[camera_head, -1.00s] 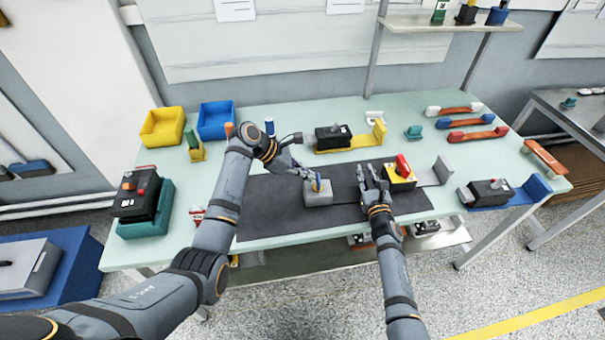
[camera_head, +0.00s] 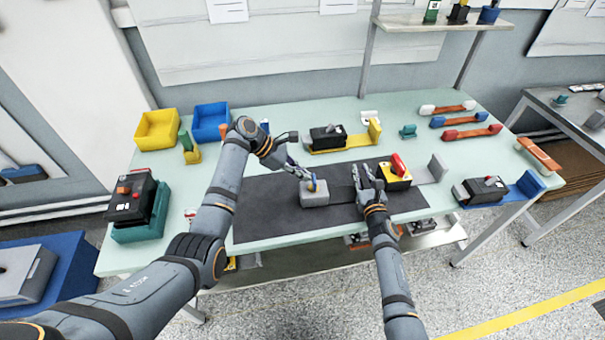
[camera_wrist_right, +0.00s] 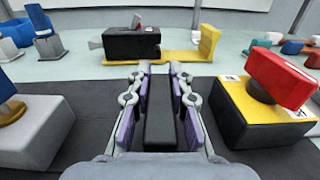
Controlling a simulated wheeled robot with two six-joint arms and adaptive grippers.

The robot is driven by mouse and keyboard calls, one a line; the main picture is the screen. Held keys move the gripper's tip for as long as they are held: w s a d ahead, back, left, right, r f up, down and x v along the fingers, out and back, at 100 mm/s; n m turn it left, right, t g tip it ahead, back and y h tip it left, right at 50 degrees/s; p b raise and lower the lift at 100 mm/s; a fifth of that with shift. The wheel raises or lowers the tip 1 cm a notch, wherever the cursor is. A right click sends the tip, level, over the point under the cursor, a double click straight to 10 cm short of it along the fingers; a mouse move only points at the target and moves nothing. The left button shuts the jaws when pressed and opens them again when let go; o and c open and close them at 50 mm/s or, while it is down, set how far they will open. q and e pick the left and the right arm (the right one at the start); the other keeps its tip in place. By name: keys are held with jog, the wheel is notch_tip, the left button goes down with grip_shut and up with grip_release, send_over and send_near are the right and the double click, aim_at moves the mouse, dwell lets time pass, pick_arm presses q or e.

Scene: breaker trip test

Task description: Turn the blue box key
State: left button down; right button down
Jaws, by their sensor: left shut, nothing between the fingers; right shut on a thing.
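The blue key (camera_wrist_right: 8,88) stands in a yellow collar on top of a grey box (camera_head: 315,199) on the black mat. In the head view my left gripper (camera_head: 306,175) is shut and empty, its tips right beside the key from the upper left and partly hiding it. Whether they touch the key is not clear. My right gripper (camera_head: 366,174) is low over the mat between the grey box and a yellow box. In the right wrist view it is shut on a dark bar (camera_wrist_right: 160,118) that lies between its fingers. The grey box (camera_wrist_right: 35,130) shows at left there.
A yellow box with a red switch (camera_head: 397,172) stands close right of my right gripper. Behind the mat is a black switch box (camera_head: 325,137) on a yellow bracket (camera_head: 374,131). Yellow (camera_head: 157,130) and blue (camera_head: 211,122) bins stand at the back left. The mat's front is clear.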

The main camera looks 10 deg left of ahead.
pick_arm(q)
jog(key=shift+w+d+m+g, duration=0.2)
jog(key=shift+w+m+g, duration=0.1)
jog(key=shift+m+g, duration=0.35)
jog(key=shift+w+d+r, duration=0.1)
jog(key=shift+w+d, duration=0.25)
jog(key=shift+w, duration=0.15)
dwell(0.6)
jog(key=shift+w+d, duration=0.45)
jog(key=shift+d, duration=0.2)
jog(key=shift+a, duration=0.1)
dwell(1.3)
